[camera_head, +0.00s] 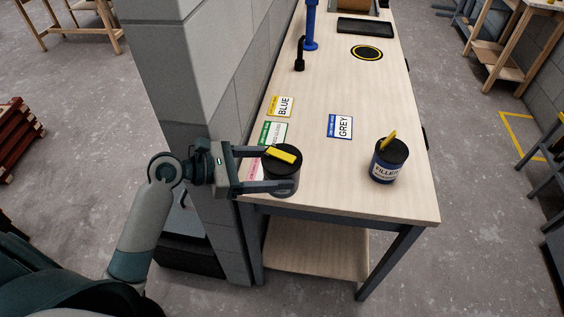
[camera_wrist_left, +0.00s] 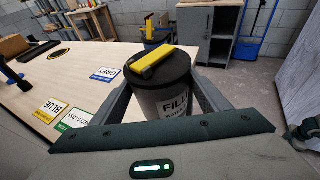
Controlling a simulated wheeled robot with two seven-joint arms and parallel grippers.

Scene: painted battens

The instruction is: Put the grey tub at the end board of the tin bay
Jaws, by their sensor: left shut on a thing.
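My left gripper (camera_head: 280,169) is shut on a dark grey tub (camera_head: 284,182) with a yellow bar across its lid. The tub is upright over the near left corner of the bench; I cannot tell whether its base touches the top. In the left wrist view the tub (camera_wrist_left: 165,98) sits between the two fingers, its pale label partly showing. A white card marked GREY (camera_head: 340,127) with a blue edge lies farther back on the bench. No end board or tin bay is clearly identifiable. My right gripper is out of view.
A blue tub labelled FILLER (camera_head: 389,161) stands near the bench's front right. A BLUE card (camera_head: 280,106) and a green-edged card (camera_head: 272,133) lie along the left edge beside a wall pillar (camera_head: 197,75). The middle of the bench (camera_head: 345,85) is clear.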

